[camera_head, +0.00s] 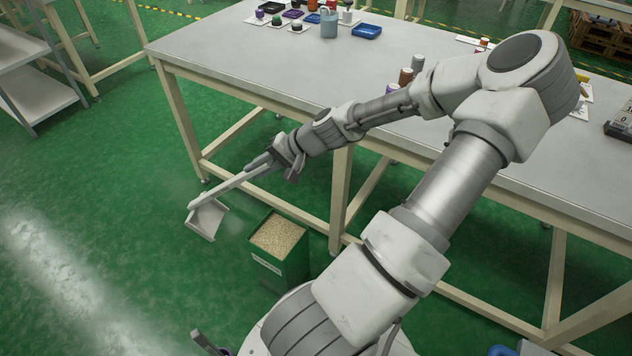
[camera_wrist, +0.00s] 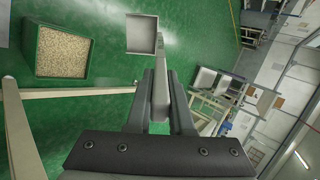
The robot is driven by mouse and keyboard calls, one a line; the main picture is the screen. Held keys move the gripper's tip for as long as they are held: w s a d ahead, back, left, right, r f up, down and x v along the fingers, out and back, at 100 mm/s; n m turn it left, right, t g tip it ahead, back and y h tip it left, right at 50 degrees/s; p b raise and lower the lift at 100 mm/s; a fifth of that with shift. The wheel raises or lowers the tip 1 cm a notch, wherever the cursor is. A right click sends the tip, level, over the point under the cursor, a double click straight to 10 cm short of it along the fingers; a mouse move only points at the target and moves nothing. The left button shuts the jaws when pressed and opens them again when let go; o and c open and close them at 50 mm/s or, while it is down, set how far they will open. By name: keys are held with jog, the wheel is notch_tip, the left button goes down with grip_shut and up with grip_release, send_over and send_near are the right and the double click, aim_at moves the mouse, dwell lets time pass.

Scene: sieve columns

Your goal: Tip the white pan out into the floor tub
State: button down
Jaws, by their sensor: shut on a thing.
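The white pan (camera_head: 207,219) hangs from its long pale handle, tilted, left of the floor tub in the head view. The pan also shows at the top of the wrist view (camera_wrist: 141,36), where its inside looks bare. My gripper (camera_head: 268,160) is shut on the handle, and its fingers (camera_wrist: 161,90) lie either side of it in the wrist view. The green floor tub (camera_head: 296,268) stands below and right of the pan, filled with pale grain. It also shows at the upper left of the wrist view (camera_wrist: 31,50). The pan is apart from the tub.
A long grey table (camera_head: 240,62) stands behind my arm, with its legs and lower rails close to the tub. A blue-grey jug (camera_head: 328,24) and small trays stand at its far edge. A shelf unit (camera_head: 38,85) is at far left. Green floor left of the pan is clear.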

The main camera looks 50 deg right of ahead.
jog(key=s+d+f+m+h+b, duration=0.25)
jog(key=s+d+f, duration=0.25)
jog(key=s+d, duration=0.45)
jog(key=w+a+r+g+p, duration=0.2)
jog(key=w+g+p, duration=0.1)
jog(key=w, duration=0.5)
jog(key=w+a+r+g+h+p, duration=0.1)
jog(key=w+r+g+p, duration=0.1)
jog(key=w, duration=0.6)
jog(key=w+a+r+g+h+p, duration=0.1)
jog(key=w+g+p, duration=0.3)
jog(key=w, duration=0.4)
jog(key=shift+w+a+r+p, duration=0.15)
jog(key=shift+a+r+p, duration=0.6)
jog(key=shift+a+r, duration=0.05)
